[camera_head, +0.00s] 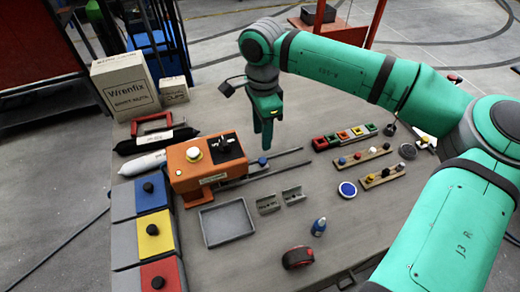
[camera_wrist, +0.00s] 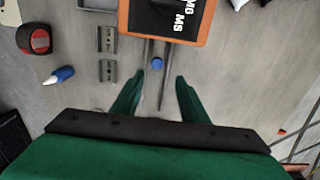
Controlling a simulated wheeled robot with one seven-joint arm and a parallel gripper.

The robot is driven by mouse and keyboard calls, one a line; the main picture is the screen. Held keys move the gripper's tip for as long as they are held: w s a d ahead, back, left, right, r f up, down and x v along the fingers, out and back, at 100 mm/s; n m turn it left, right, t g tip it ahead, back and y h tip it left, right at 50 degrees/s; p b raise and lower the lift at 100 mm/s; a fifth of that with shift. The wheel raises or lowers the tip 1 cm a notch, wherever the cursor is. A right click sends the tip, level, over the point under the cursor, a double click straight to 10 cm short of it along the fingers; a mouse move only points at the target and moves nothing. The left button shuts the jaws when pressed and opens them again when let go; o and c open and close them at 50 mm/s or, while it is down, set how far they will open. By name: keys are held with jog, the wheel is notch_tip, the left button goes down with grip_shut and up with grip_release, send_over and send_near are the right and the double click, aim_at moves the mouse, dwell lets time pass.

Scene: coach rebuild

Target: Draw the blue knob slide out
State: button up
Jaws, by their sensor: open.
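The blue knob (camera_head: 262,161) sits beside the orange box (camera_head: 190,168), by two thin dark parallel rails that run out from the box's right side. In the wrist view the blue knob (camera_wrist: 157,63) lies between the rails, close to the edge of the orange box (camera_wrist: 131,22). My gripper (camera_head: 267,143) points down above the knob. In the wrist view my gripper (camera_wrist: 160,77) is open and empty, its fingertips apart on either side of the rails. The knob shows just beyond the fingertips, with no contact visible. The slide's inner part is hidden in the box.
Two grey brackets (camera_head: 281,199) and a grey tray (camera_head: 227,222) lie in front of the rails. A row of coloured blocks (camera_head: 344,137) stands at right. Blue, yellow and red units with black knobs (camera_head: 152,229) line the left. Bare tabletop surrounds the rails' far ends.

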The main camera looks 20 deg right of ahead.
aim_at(263, 159)
jog(key=f, duration=0.8)
jog(key=shift+s+d+f, duration=0.1)
jog(key=shift+s+d, duration=0.05)
jog(key=shift+s, duration=0.2)
jog(key=shift+f, duration=0.7)
jog(key=shift+c, duration=0.2)
jog(key=shift+w, duration=0.1)
grip_shut()
